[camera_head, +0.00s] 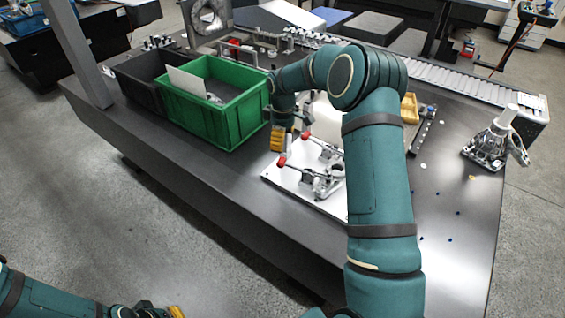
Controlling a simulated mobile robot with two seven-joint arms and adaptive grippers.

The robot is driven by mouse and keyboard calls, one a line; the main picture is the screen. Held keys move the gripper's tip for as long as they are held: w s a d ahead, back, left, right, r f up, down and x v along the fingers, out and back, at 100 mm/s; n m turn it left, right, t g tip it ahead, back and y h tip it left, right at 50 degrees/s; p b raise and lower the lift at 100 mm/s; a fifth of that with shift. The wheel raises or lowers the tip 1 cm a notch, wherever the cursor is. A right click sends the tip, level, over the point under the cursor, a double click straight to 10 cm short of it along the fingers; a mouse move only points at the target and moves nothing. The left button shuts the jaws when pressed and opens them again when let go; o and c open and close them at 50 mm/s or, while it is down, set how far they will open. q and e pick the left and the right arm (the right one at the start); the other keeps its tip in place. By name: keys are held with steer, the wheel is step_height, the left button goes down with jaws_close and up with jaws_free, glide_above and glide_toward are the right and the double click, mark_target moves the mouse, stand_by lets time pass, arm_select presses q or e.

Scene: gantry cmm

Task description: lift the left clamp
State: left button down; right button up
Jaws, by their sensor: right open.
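Two metal toggle clamps with red handle tips sit on a white plate (275,176) on the dark table. The nearer clamp (322,184) has its red tip at lower left; the farther clamp (326,150) is partly hidden by my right arm. I cannot tell for sure which is the left clamp. My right gripper (284,140), with yellow finger pads, is open and points down beside the red tips, at the plate's left edge. It appears empty. My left gripper (150,312) shows only partly at the bottom edge, low and away from the table.
A green bin (222,128) stands left of my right gripper, with a black bin (130,86) beyond it. A metal part (487,150) with a white top stands at the table's right. A roller conveyor (465,82) runs behind. My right arm hides the plate's right side.

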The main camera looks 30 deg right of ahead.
mark_target(282, 160)
step_height(282, 160, down, 10)
steer(key=shift+r+b, duration=0.1)
steer(key=shift+b, duration=0.7)
jaws_close()
